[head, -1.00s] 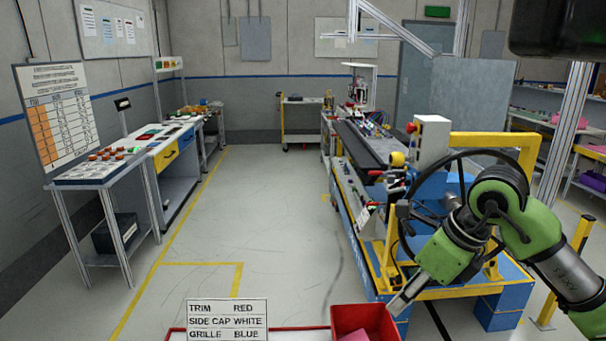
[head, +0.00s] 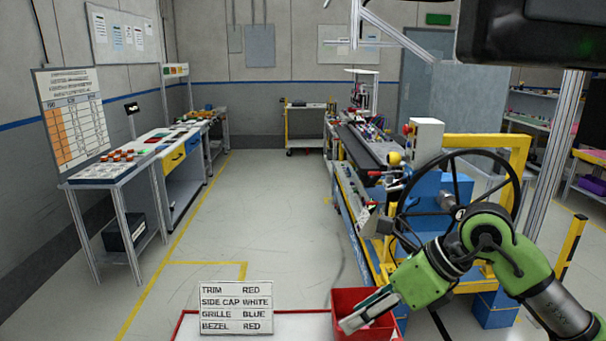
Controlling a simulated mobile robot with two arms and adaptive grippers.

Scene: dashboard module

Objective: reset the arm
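My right arm comes in from the right edge in the head view, green with dark joints. Its gripper (head: 358,317) points down and left, over the red bin (head: 347,298) at the bottom of the picture. The pale fingers look close together, and I cannot tell whether they are open or shut. A bit of pink shows in the bin, mostly hidden behind the fingers. I cannot tell whether they touch it. My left gripper is not in view.
A white sign (head: 236,308) stands on the red-edged tabletop (head: 290,326) beside the bin. A workstation with a black handwheel (head: 450,154) stands close behind my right arm. A bench (head: 112,172) stands at the left wall. The floor between is clear.

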